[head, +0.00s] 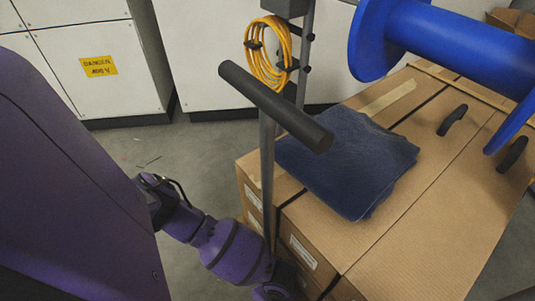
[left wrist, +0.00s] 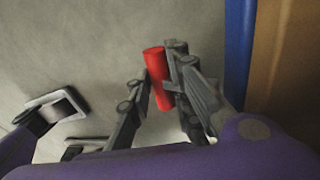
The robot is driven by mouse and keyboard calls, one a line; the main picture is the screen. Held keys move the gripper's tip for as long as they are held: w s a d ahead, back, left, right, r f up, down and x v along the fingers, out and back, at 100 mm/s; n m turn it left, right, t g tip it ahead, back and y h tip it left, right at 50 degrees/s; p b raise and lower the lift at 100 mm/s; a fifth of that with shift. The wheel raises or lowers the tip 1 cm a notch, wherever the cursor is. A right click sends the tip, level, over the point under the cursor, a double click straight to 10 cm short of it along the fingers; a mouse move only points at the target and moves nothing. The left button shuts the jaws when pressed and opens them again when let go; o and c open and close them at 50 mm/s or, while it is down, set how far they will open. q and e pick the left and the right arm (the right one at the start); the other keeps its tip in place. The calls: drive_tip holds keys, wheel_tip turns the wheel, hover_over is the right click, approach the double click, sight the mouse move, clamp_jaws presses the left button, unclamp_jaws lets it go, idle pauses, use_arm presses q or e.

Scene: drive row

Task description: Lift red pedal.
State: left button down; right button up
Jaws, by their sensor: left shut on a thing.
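The red pedal (left wrist: 157,78) is a short red cylinder in the left wrist view. It lies between the two grey fingers of my left gripper (left wrist: 160,72), which is shut on it. Grey floor shows behind it. In the head view my purple left arm reaches down beside the cardboard boxes, and its gripper and the pedal are hidden or below the picture. My right gripper is in neither view.
A post with a dark crossbar handle (head: 272,105) stands close to my arm and carries a coiled yellow cable (head: 262,52). Cardboard boxes (head: 405,235) with a folded blue cloth (head: 348,160) and a blue reel (head: 440,38) fill the right. White cabinets (head: 60,55) stand behind.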

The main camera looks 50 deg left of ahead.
use_arm(q)
drive_tip(key=c, duration=1.6)
unclamp_jaws()
wheel_tip(320, 180, up, 10)
drive_tip(key=shift+r, duration=0.1)
